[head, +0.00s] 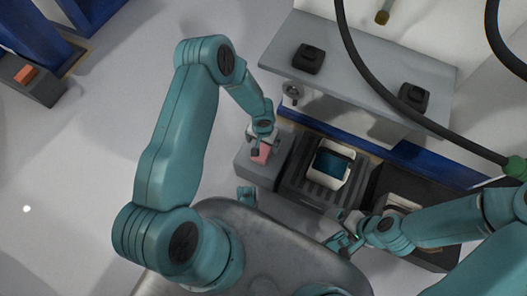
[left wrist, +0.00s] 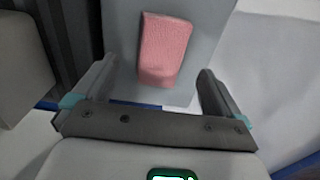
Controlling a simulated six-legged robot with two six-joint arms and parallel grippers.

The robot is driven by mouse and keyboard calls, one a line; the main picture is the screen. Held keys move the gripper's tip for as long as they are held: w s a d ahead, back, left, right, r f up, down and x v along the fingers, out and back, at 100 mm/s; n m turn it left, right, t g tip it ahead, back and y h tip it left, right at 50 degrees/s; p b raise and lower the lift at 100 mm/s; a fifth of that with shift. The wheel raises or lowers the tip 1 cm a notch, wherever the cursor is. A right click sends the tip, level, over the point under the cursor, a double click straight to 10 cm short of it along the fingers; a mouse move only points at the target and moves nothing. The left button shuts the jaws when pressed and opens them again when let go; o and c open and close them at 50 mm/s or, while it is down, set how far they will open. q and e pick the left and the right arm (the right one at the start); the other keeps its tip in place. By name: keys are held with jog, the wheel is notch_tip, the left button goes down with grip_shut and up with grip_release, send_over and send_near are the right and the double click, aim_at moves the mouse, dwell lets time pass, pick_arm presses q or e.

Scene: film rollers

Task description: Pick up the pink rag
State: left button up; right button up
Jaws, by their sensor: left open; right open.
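The pink rag (head: 262,153) lies on top of a grey block-like stand (head: 258,172) in the middle of the head view. In the left wrist view the rag (left wrist: 164,47) is a rounded pink slab lying on the grey surface, between and beyond the fingers. My left gripper (head: 260,143) is over the rag, and it is open and empty; its spread fingers show in the left wrist view (left wrist: 155,95). My right gripper (head: 343,236) is low at the right of the grey metal top, open, away from the rag.
A dark ribbed tray (head: 296,189) holding a white-framed item with a blue-green centre (head: 334,165) stands right of the rag. A black box (head: 384,183) is further right. A grey shelf (head: 360,80) with black knobs and a hanging dark hose (head: 357,66) is behind.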

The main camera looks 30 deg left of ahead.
pick_arm(q)
notch_tip(320, 180, down, 5)
jog(key=shift+w+r+b, duration=0.1)
jog(key=shift+b, duration=0.85)
jog(key=c, duration=1.2)
notch_tip(320, 180, up, 10)
jog(key=p, duration=0.4)
